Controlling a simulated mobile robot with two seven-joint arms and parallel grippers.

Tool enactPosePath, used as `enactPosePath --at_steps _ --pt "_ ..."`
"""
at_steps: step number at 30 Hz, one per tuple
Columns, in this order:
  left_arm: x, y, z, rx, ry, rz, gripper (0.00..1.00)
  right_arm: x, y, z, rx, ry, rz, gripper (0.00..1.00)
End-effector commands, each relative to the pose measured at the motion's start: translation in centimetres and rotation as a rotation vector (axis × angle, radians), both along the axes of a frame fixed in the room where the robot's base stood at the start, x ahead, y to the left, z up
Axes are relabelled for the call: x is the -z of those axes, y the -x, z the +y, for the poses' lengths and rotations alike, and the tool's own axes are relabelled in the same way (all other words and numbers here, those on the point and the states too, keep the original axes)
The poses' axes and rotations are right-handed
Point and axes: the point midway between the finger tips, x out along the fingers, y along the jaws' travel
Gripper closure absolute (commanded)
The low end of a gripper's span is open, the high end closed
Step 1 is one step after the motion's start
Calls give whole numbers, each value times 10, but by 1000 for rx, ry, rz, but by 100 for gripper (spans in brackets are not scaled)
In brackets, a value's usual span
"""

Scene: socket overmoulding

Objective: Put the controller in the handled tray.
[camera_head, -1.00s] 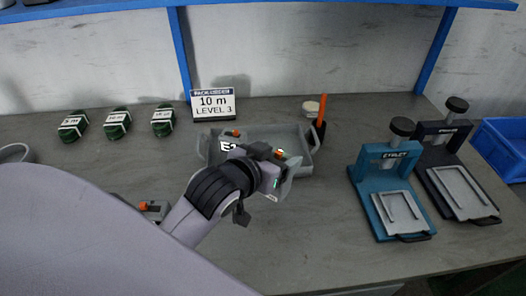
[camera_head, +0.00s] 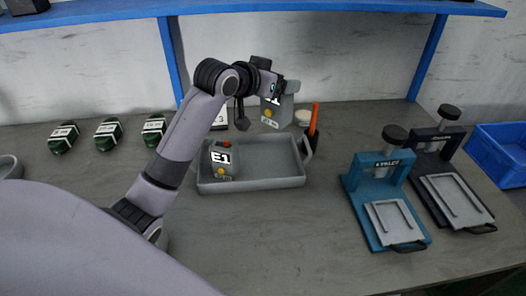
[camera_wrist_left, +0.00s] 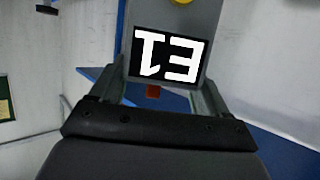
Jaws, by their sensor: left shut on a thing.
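My left gripper (camera_head: 270,90) is shut on a grey controller (camera_head: 277,111) with a black-and-white label and a yellow button. It holds the controller up in the air, above the back right of the grey handled tray (camera_head: 262,183). In the left wrist view the controller (camera_wrist_left: 172,22) fills the space between the fingers (camera_wrist_left: 165,92), its label upside down. A second grey controller (camera_head: 222,161), labelled E1, with red and yellow buttons, stands in the left part of the tray. The tray's right part is empty. My right gripper is not in view.
Several green coils (camera_head: 108,134) lie at the back left. A sign (camera_head: 221,118) is partly hidden behind my arm. An orange-handled tool (camera_head: 314,120) and a pale round item (camera_head: 302,118) stand behind the tray. A teal press (camera_head: 385,195) and a dark press (camera_head: 445,170) are at right.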

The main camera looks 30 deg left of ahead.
Motion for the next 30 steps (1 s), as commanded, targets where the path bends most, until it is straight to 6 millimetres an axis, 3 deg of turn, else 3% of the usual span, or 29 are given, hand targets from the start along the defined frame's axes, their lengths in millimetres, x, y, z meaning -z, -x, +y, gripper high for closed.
enactPosePath --at_steps 3,12,27,30 --pt "37 1 0 0 2 7 75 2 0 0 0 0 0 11" --pt "112 1 0 -2 1 3 75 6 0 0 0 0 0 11" --pt "172 1 -1 -1 2 1 75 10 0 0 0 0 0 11" --pt "176 1 0 -1 0 -2 75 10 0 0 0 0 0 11"
